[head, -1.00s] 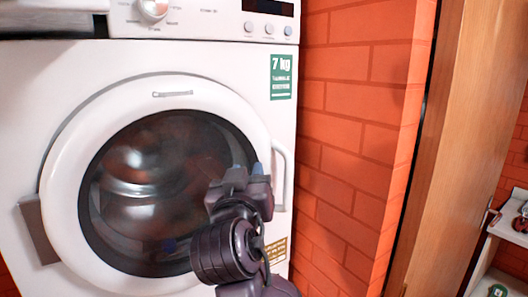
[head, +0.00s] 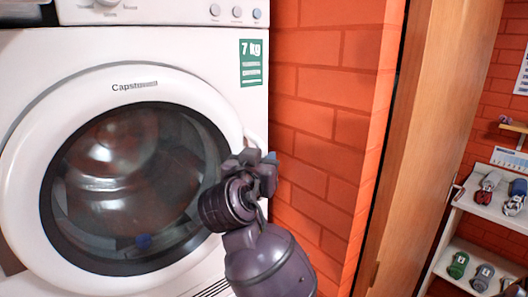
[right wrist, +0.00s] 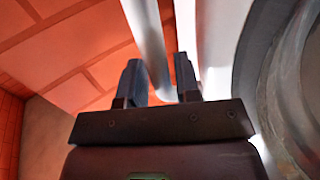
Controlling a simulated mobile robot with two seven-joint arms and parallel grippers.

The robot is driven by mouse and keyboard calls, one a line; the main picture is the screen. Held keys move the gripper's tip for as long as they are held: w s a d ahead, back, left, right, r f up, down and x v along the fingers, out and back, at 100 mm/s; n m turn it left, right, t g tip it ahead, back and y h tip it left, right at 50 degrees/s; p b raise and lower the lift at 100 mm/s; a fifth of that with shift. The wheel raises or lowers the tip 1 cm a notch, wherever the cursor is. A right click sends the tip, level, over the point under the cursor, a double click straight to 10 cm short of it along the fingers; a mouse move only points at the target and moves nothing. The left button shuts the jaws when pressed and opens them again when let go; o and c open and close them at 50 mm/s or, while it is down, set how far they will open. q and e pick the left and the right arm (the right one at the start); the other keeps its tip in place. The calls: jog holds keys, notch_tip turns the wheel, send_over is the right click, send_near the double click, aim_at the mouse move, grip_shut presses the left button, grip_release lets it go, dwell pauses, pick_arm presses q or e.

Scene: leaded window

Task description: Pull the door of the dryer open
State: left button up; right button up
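The white dryer (head: 225,120) fills the left of the head view. Its round door (head: 30,120), with a dark glass (head: 130,190), looks closed. The pale handle (head: 254,138) at the door's right edge is mostly hidden behind my right gripper (head: 268,160). In the right wrist view the handle (right wrist: 148,40) is a bar running between the two fingers of my right gripper (right wrist: 160,80). The fingers are apart, with gaps visible beside the bar, so the gripper is open around it. My left gripper is not in view.
An orange brick wall (head: 325,130) stands close to the right of the dryer. Beyond it are a wooden door or panel (head: 415,150) and a shelf (head: 490,208) holding several small items.

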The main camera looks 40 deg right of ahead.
jog(key=shift+x, duration=1.15)
grip_shut()
